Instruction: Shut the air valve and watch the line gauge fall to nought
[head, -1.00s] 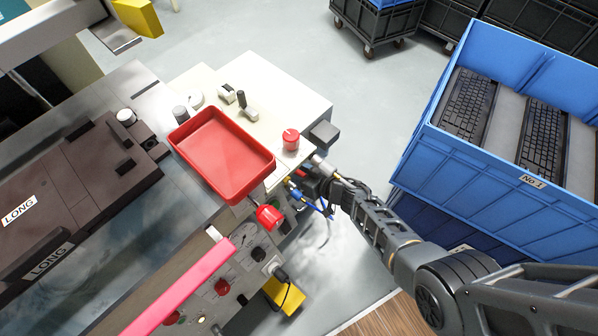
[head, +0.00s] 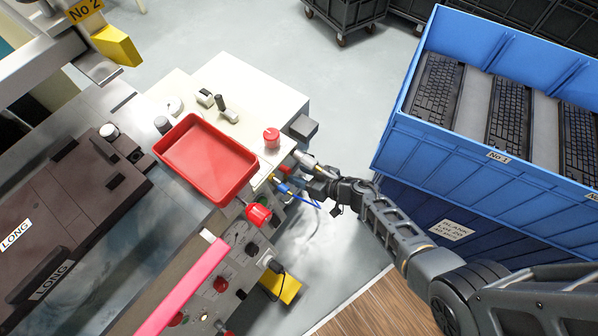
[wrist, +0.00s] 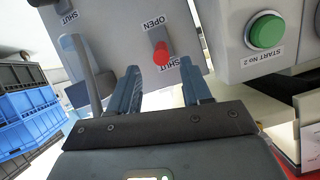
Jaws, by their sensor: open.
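In the wrist view a small lever with a red end (wrist: 162,52) stands out from a pale panel (wrist: 120,45) between the words OPEN and SHUT; I take it for the air valve. Its red end shows beside the word SHUT, but viewing angle makes its setting uncertain. My gripper (wrist: 160,82) is open, its blue-grey fingers either side of the lever in the picture, apparently short of it. In the head view my gripper (head: 306,168) is at the machine's right side, near a blue air tube (head: 302,196). I cannot pick out the line gauge.
A green START No 2 button (wrist: 267,30) sits close right of the lever in the wrist view. In the head view are a red tray (head: 205,158), a red mushroom button (head: 258,215), and a blue crate (head: 440,155) of keyboards at right.

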